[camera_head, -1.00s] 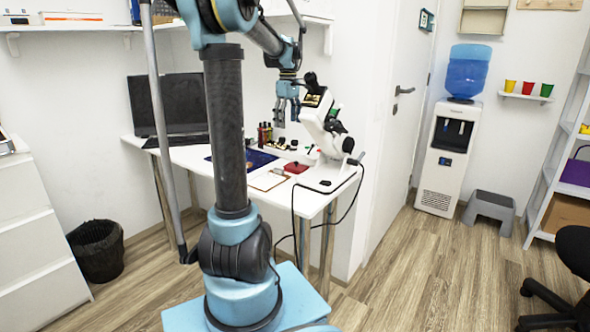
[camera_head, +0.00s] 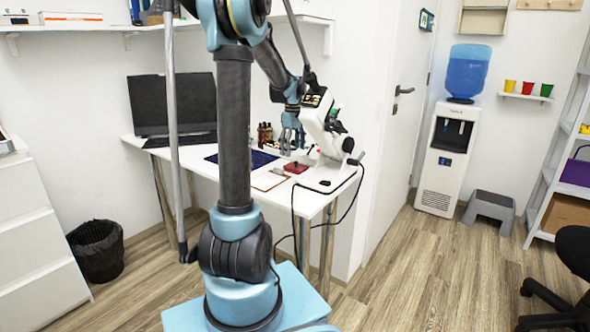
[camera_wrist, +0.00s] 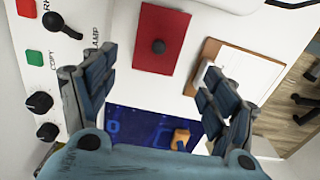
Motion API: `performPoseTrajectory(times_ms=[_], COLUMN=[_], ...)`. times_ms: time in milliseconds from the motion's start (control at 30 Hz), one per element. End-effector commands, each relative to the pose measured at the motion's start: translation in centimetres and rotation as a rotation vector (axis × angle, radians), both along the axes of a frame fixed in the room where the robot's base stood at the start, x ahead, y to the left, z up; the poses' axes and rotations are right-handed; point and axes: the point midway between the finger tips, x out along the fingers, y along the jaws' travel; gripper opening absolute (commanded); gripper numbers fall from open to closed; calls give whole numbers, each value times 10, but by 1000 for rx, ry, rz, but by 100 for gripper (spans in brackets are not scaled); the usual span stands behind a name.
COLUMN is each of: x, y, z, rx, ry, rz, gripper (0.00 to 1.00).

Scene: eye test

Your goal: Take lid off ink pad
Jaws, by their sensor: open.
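I cannot make out a seam between lid and pad. My gripper (camera_wrist: 154,78) is open and empty, its blue fingers spread left and right, with the red square beyond and between the fingertips.
A clipboard (camera_wrist: 240,72) with paper lies beside the pad. A dark blue mat (camera_wrist: 128,128) with a small orange-brown piece (camera_wrist: 180,139) lies nearer my wrist. Small bottles (camera_head: 265,136) stand behind.

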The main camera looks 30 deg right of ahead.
Motion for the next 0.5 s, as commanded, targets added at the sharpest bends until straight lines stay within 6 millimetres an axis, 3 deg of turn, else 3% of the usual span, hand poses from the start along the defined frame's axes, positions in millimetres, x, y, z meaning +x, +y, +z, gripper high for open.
performPoseTrajectory(times_ms=[167,500], x=[0,3], y=[-1,-5], z=[-9,-50], rx=[0,0], ry=[0,0], rz=[0,0], gripper=[78,78])
